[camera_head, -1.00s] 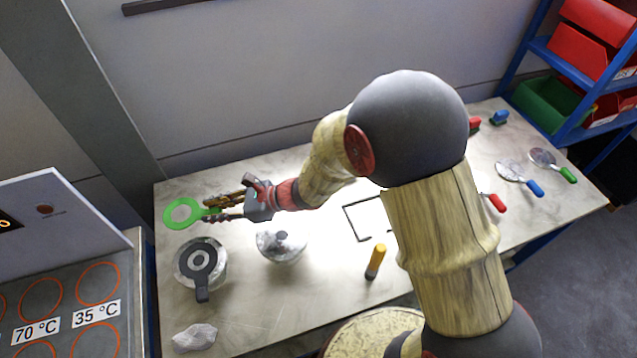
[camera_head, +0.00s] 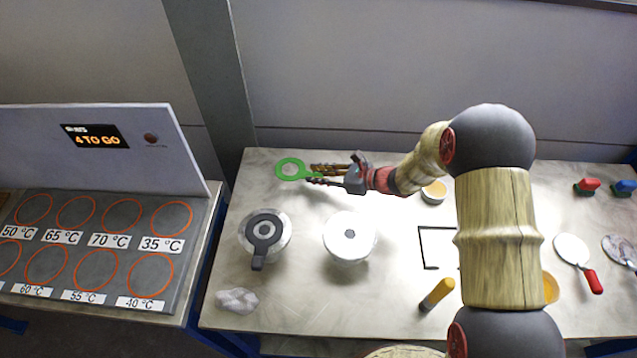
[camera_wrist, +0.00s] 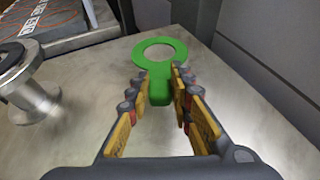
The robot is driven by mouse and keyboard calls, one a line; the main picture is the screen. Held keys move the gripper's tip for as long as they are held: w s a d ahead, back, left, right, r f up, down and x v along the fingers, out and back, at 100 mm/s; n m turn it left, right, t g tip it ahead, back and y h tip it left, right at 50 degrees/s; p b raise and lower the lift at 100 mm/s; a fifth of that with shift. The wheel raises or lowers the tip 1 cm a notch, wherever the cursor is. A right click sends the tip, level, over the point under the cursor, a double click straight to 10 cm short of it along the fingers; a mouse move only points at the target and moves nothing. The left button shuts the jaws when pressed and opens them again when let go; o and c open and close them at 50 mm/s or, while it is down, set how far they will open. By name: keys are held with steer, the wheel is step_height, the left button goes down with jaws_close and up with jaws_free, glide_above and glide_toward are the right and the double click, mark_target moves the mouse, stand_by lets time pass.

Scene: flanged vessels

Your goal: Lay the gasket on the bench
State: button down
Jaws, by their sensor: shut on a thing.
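The green ring-shaped gasket (camera_head: 287,177) has a short tab. My gripper (camera_head: 313,174) is shut on that tab, and the ring sticks out to the left in the head view. In the wrist view the gasket (camera_wrist: 160,85) points straight away from the fingers (camera_wrist: 160,92), with its tab between them. It is over the back left part of the bench (camera_head: 300,300). I cannot tell for sure whether it touches the surface. A dark grey gasket (camera_head: 262,238) with a tab lies on a flanged vessel at the left of the bench.
A second round-topped vessel (camera_head: 349,238) stands to the right of the first. A crumpled pale lump (camera_head: 237,300), a yellow-handled tool (camera_head: 437,294) and a black square outline (camera_head: 424,250) are nearer the front. A panel of labelled orange rings (camera_head: 90,245) stands left.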

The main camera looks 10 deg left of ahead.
mark_target(319, 189)
steer(key=shift+w+d+f, duration=0.15)
steer(key=shift+w+f, duration=0.2)
steer(key=shift+f, duration=0.05)
steer(key=shift+f+b, duration=0.65)
steer(key=shift+f, duration=0.85)
steer(key=shift+f+b, duration=0.3)
steer(key=shift+f, duration=0.05)
steer(key=shift+s+f, duration=0.15)
steer(key=shift+f, duration=0.1)
